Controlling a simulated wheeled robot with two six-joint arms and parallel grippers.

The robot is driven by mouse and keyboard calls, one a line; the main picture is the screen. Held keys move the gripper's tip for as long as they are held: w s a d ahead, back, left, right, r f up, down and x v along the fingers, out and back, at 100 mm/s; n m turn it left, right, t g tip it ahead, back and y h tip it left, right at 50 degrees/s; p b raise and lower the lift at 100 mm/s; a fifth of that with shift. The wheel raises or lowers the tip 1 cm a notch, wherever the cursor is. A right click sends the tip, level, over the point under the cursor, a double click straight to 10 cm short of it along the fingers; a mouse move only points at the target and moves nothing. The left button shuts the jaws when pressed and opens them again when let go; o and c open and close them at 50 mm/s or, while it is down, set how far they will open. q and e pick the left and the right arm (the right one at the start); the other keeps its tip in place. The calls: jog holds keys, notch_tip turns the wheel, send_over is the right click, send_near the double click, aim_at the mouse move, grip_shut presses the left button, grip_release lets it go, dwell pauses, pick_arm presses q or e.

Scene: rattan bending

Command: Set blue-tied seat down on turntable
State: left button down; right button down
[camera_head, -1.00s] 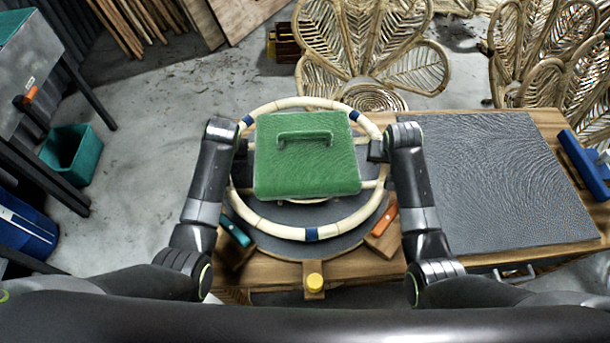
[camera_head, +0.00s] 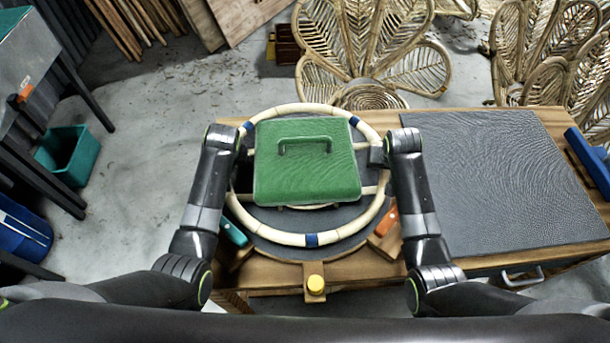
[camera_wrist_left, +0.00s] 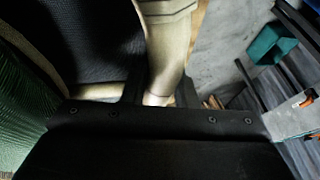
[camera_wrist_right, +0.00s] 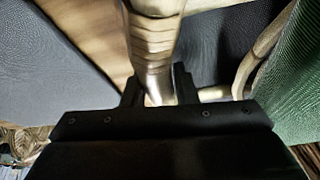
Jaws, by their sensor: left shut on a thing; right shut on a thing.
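The blue-tied seat (camera_head: 280,237) is a cream rattan ring with dark blue bands and inner cross struts. It is level over the round dark turntable (camera_head: 270,249); I cannot tell whether they touch. My left gripper (camera_head: 236,156) is shut on the ring's left side, and the left wrist view shows the rattan between its fingers (camera_wrist_left: 160,95). My right gripper (camera_head: 377,156) is shut on the ring's right side, also seen in the right wrist view (camera_wrist_right: 160,95). A green block with a handle (camera_head: 307,180) sits in the middle of the ring and hides its centre.
A teal-handled tool (camera_head: 233,233) and an orange-handled tool (camera_head: 387,222) lie at the turntable's front edges. A dark textured mat (camera_head: 500,185) covers the table's right. Rattan chairs (camera_head: 365,50) stand behind.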

pick_arm(q)
jog(key=shift+f, duration=0.25)
pick_arm(e)
jog(key=shift+f, duration=0.25)
pick_arm(q)
jog(key=c, duration=1.1)
grip_release()
jog(key=shift+s, duration=0.1)
jog(key=shift+c, duration=0.2)
pick_arm(e)
jog(key=c, duration=1.1)
grip_release()
jog(key=shift+s, duration=0.1)
jog(key=shift+c, duration=0.2)
jog(key=shift+r, duration=0.1)
jog(key=v, duration=1.2)
pick_arm(q)
jog(key=v, duration=1.2)
